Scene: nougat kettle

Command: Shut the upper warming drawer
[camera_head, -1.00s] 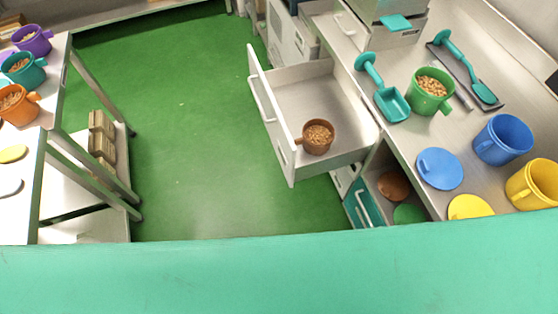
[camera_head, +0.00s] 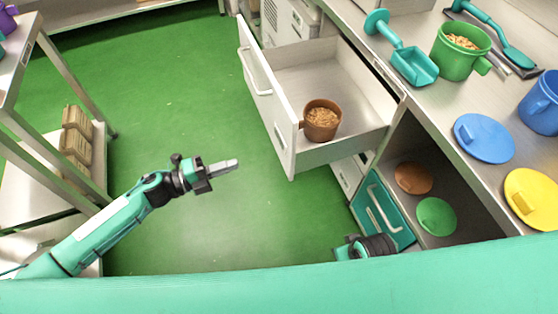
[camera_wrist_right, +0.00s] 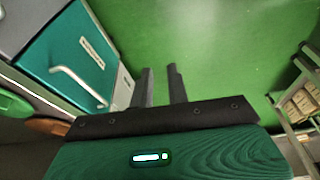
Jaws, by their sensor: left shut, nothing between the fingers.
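A white drawer (camera_head: 270,115) under the counter stands pulled well out, with a bar handle on its front. A brown mug of nuts or grains (camera_head: 321,121) stands inside it near the front. Lower and nearer, a teal front with pale handles (camera_head: 380,205) shows; a teal front (camera_wrist_right: 75,55) with a handle and an unreadable label is in the right wrist view. My left gripper (camera_head: 228,166) is shut and empty over the floor, left of the white drawer. My right gripper (camera_wrist_right: 162,85) is empty, its fingers apart over the floor; in the head view its fingers are hidden.
The counter holds a green mug of nuts (camera_head: 461,50), a teal scoop (camera_head: 414,66), a blue lid (camera_head: 484,138) and a yellow lid (camera_head: 532,197). An open compartment holds brown (camera_head: 413,178) and green lids (camera_head: 436,216). A trolley (camera_head: 30,90) stands left. Green floor between is clear.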

